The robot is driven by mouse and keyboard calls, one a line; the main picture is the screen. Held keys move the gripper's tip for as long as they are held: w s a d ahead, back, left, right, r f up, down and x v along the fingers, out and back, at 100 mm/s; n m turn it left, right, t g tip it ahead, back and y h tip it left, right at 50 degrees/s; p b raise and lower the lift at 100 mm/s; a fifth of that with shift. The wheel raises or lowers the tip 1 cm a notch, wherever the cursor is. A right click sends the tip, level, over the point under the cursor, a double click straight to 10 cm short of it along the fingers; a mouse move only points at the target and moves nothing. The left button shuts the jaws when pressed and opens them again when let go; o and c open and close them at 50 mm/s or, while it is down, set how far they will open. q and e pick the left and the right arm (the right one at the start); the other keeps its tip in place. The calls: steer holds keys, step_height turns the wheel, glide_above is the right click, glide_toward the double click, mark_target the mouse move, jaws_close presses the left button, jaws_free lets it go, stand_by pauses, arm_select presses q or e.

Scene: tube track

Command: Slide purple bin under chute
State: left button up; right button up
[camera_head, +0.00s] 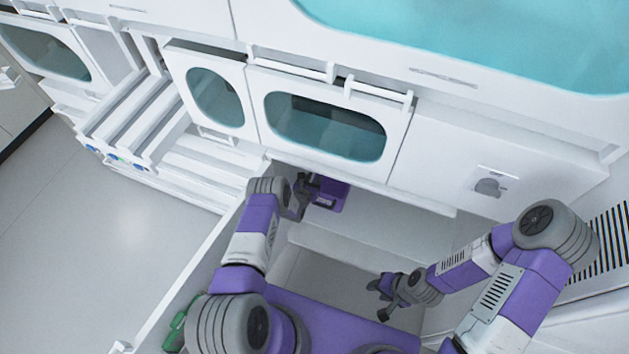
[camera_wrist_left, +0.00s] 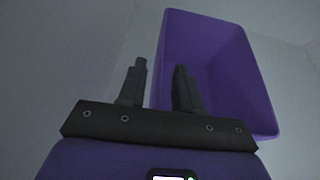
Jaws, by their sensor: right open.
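The purple bin (camera_head: 329,195) sits in the shadowed space below the white cabinet's windowed doors, partly hidden by my left gripper and the cabinet edge. In the left wrist view the bin (camera_wrist_left: 215,65) is an open-topped box filling the upper right. My left gripper (camera_head: 303,187) is at the bin's left side. In the left wrist view its fingers (camera_wrist_left: 160,82) are apart, with the bin's near-left wall edge running between them; contact cannot be told. My right gripper (camera_head: 383,297) is open and empty, away from the bin. I cannot make out the chute.
White cabinet doors with teal windows (camera_head: 326,126) overhang the bin. Open white drawers (camera_head: 130,120) stand at the left. A green object (camera_head: 176,332) lies at the lower left. A white ledge (camera_head: 350,250) crosses in front of my arms. The floor at left is clear.

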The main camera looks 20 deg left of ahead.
arm_select(q)
steer(key=shift+w+f, duration=0.25)
steer(key=shift+w, duration=0.45)
steer(key=shift+c, duration=0.5)
jaws_close()
steer(key=shift+d, duration=0.1)
steer(key=shift+s+d+p, duration=0.15)
steer(key=shift+d+p, duration=0.05)
steer(key=shift+d, duration=0.8)
steer(key=shift+s+d+p, duration=0.15)
steer(key=shift+d, duration=0.8)
steer(key=shift+s+d+p, duration=0.15)
steer(key=shift+d+p, duration=0.15)
steer(key=shift+d, duration=0.7)
steer(key=shift+s+d+p, duration=0.1)
steer(key=shift+d+p, duration=0.2)
steer(key=shift+d, duration=0.7)
